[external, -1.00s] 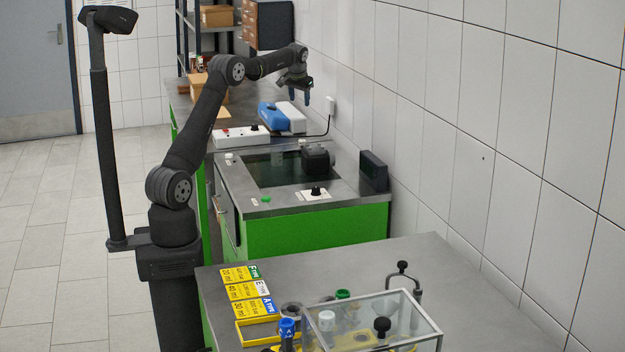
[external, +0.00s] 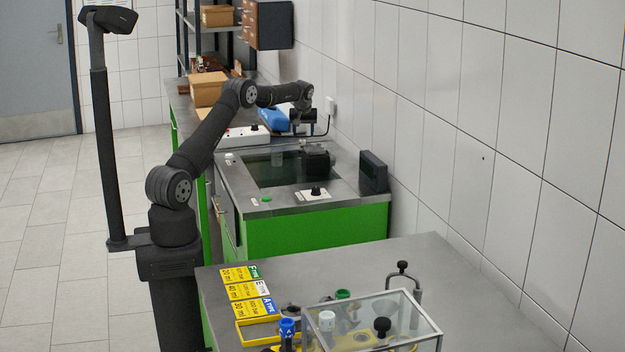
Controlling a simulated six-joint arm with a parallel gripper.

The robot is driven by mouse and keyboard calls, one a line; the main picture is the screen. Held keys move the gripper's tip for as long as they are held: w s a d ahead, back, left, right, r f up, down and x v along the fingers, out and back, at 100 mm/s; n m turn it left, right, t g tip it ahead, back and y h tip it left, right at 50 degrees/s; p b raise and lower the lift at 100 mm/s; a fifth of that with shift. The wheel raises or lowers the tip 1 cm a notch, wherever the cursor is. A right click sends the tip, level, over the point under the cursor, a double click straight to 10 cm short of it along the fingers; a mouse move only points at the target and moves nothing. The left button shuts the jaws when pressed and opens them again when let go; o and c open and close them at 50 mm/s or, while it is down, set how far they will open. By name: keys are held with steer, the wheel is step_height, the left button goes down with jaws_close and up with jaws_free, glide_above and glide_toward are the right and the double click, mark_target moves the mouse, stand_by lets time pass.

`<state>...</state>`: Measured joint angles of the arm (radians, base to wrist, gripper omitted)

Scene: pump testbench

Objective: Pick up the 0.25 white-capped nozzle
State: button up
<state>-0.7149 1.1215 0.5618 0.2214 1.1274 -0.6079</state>
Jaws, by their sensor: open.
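A white-capped nozzle (external: 327,320) stands on the near bench, seen through the clear case; its size marking is too small to read. A blue-capped nozzle (external: 287,328) stands to its left, and a green-capped one (external: 343,295) is behind it. My gripper (external: 303,125) is far from them, above the far bench by the back edge of the green test unit. It is open; its fingertips are small and dark here, and I cannot make out anything between them.
The clear case (external: 375,312) with a black knob covers part of the near bench. Yellow label cards (external: 243,290) and a yellow tray (external: 257,331) lie left of it. A blue device (external: 273,118) is beside my gripper. The tiled wall bounds the right side.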

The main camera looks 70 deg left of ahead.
mark_target(302, 140)
steer(key=x, duration=0.7)
steer(key=shift+s+a+f, duration=0.15)
steer(key=shift+s+f, duration=0.05)
steer(key=shift+s, duration=0.1)
steer(key=c, duration=1)
